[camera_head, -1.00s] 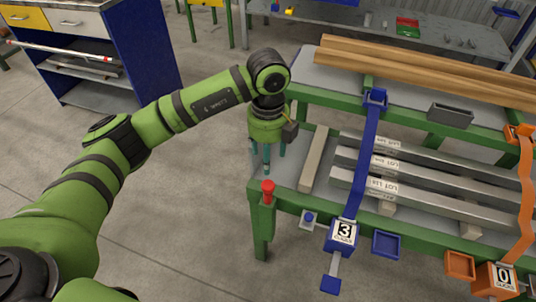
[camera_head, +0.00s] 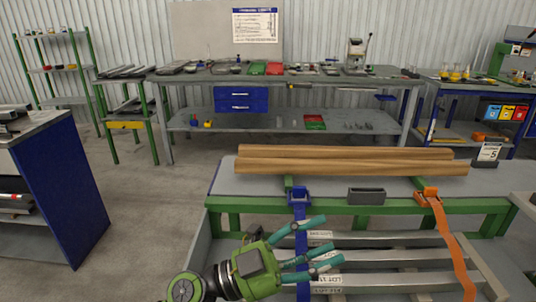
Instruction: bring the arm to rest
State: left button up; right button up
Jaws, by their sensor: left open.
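My left gripper (camera_head: 322,248) shows at the bottom middle of the head view, on a green wrist with black bands. Its teal fingers are spread apart and point to the right, with nothing between them. It appears in front of the metal bars with lot labels (camera_head: 400,285) on the runout table and overlaps the blue strap (camera_head: 301,230) in the picture. I cannot tell its height above the bars. The rest of my left arm is mostly below the frame. My right gripper is not in view.
Wooden beams (camera_head: 350,160) lie on the runout table's upper shelf, near a grey tray (camera_head: 366,196). An orange strap (camera_head: 448,240) crosses the bars on the right. A blue cabinet (camera_head: 62,195) stands left, workbenches (camera_head: 290,75) behind. Floor between (camera_head: 150,200) is clear.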

pick_arm(q)
jog(key=w+a+f+n+t+y, duration=0.1)
jog(key=w+a+n+t+y, duration=0.4)
jog(key=n+t, duration=0.35)
jog(key=w+a+n+t+y, duration=0.2)
jog(key=a+n+t+y, duration=0.3)
jog(key=a+n+t, duration=0.3)
jog(key=s+a+f+n+g+y, duration=0.1)
jog(key=a+f+n+g+y, duration=0.25)
jog(key=a+f+y, duration=0.35)
jog(key=a+f+n+g+y, duration=0.2)
jog(key=a+f+n+y, duration=0.25)
jog(key=f, duration=0.35)
jog(key=s+a+f+g, duration=0.1)
jog(key=s+f+g, duration=0.5)
jog(key=s+f, duration=0.4)
jog(key=s+a+f+g, duration=0.2)
jog(key=s+f+g, duration=0.5)
jog(key=s, duration=0.6)
notch_tip(320, 180, down, 23)
jog(key=s+p, duration=0.2)
jog(key=s+a+f, duration=0.1)
jog(key=s+f, duration=0.4)
jog(key=s, duration=0.2)
jog(key=s+a+f+g+p, duration=0.1)
jog(key=s+f, duration=0.4)
jog(key=s, duration=0.3)
jog(key=shift+s+a+f, duration=0.25)
jog(key=shift+a+f, duration=0.1)
jog(key=shift+f, duration=0.05)
